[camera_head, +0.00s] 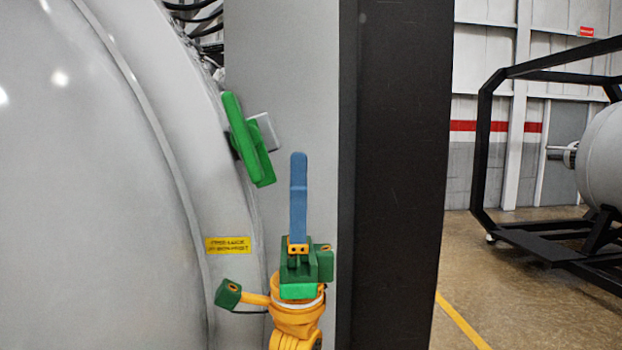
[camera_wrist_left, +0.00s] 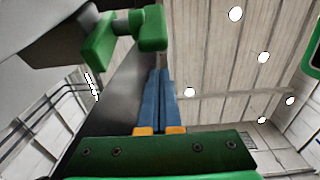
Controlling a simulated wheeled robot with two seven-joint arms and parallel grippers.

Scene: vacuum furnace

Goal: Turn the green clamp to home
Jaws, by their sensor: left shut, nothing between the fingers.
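The green clamp (camera_head: 247,140) sits at the edge of the big pale furnace door, on a small grey block against the grey frame. It is tilted, its upper end leaning left. My left gripper (camera_head: 298,156) points upward just right of and below the clamp, apart from it in the picture. Its blue fingers are together with nothing between them. In the left wrist view the fingers (camera_wrist_left: 158,75) lie close together, and the clamp (camera_wrist_left: 150,28) shows just beyond their tips. My right gripper is not in view.
The rounded furnace door (camera_head: 100,180) fills the left side, with a yellow label (camera_head: 228,245) below the clamp. A dark vertical panel (camera_head: 395,180) stands right of the gripper. A black frame (camera_head: 485,150) with a grey vessel stands farther right on open floor.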

